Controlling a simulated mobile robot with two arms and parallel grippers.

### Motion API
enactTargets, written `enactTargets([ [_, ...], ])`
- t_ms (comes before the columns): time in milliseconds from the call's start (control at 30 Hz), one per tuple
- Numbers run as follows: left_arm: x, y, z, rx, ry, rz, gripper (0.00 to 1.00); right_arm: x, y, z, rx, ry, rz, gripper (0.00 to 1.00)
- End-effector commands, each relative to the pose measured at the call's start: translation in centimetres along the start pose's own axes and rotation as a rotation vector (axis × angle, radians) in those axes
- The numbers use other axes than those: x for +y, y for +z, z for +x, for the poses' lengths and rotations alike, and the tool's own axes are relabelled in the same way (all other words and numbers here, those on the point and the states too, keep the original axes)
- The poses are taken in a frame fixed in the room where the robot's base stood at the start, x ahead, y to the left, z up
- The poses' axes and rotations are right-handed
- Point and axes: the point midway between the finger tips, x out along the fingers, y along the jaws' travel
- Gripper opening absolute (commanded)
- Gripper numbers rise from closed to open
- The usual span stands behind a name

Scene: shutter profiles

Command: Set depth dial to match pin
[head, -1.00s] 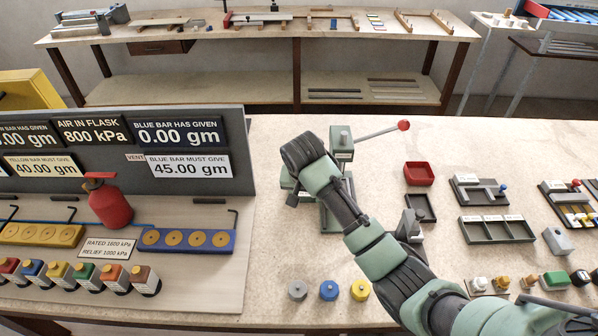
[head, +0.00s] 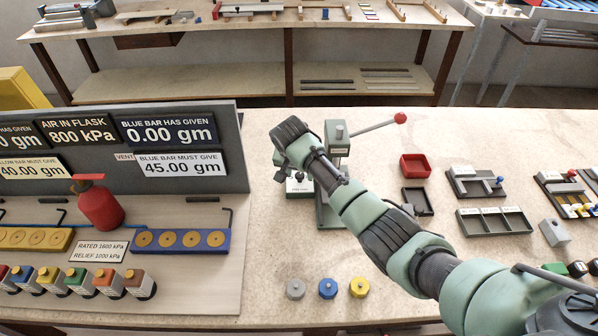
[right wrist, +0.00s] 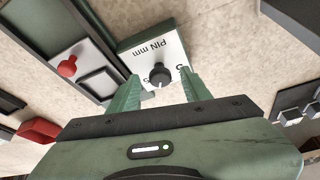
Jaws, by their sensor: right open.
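The depth dial is a small black knob (right wrist: 160,75) on a white plate (right wrist: 172,52) lettered "PIN mm", on a green block. In the right wrist view my right gripper (right wrist: 160,92) is open, with one green finger on each side of the knob. I cannot tell whether either finger touches it. In the head view the knob (head: 299,176) shows at the foot of the green lever press (head: 337,150), below my right wrist. The fingertips are mostly hidden there. Which pin is meant is not clear to me. My left gripper is out of view.
The press lever ends in a red ball (head: 400,118). A red tray (head: 415,166), a dark tray (head: 417,201) and a three-part tray (head: 495,222) lie to the right. A panel with a red flask (head: 99,205) stands left. Three round weights (head: 327,289) lie in front.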

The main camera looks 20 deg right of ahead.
Motion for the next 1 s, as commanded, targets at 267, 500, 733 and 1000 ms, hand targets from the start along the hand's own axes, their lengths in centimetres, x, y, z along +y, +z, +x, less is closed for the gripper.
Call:
enactTargets([
  [267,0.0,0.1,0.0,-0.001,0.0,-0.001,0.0,0.0,0.0,0.0,0.0,-0.001,0.0,0.32],
  [500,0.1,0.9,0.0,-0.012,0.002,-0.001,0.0,0.0,0.0,0.0,0.0,0.0,0.0,0.0],
  [733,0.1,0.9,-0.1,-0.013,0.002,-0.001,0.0,-0.1,0.0,-0.1,0.0,0.016,0.041,0.0],
  [1000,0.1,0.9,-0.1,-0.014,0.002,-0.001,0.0,-0.4,0.0,0.0,-0.002,0.078,0.191,0.0],
])
